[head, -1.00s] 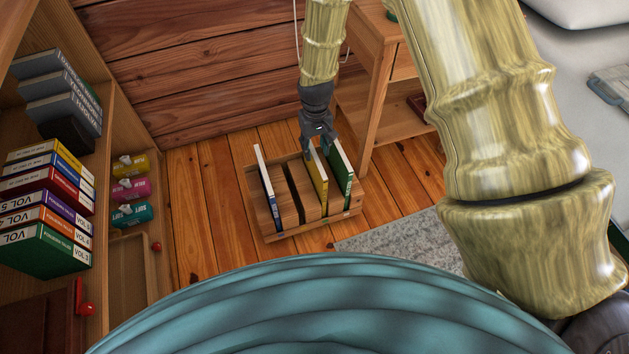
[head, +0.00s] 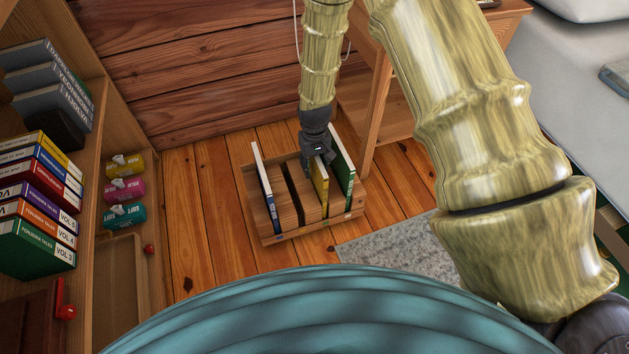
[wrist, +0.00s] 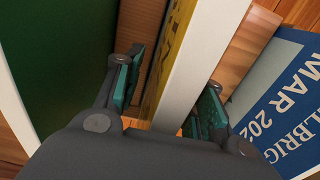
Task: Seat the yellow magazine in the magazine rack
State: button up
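The yellow magazine (head: 321,187) stands upright in the wooden magazine rack (head: 292,236), in the slot just left of the green magazine (head: 344,180). Its top edge sits lower than those of its neighbours. My gripper (head: 317,168) is at its top, pointing down. In the wrist view, the fingers (wrist: 168,98) straddle the magazine's pale top edge (wrist: 200,60), one on each side. A gap shows between the left pad and the yellow cover, so the gripper looks open. The magazine's lower edge is hidden inside the rack.
A blue-and-white magazine (head: 264,186) stands in the rack's left slot, with an empty dark slot (head: 293,192) beside it. A wooden nightstand (head: 376,110) is close behind on the right. A bookshelf (head: 108,258) stands left; a grey rug (head: 390,238) lies right.

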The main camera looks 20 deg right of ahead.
jog(key=shift+f, duration=0.2)
grip_shut()
dwell(0.3)
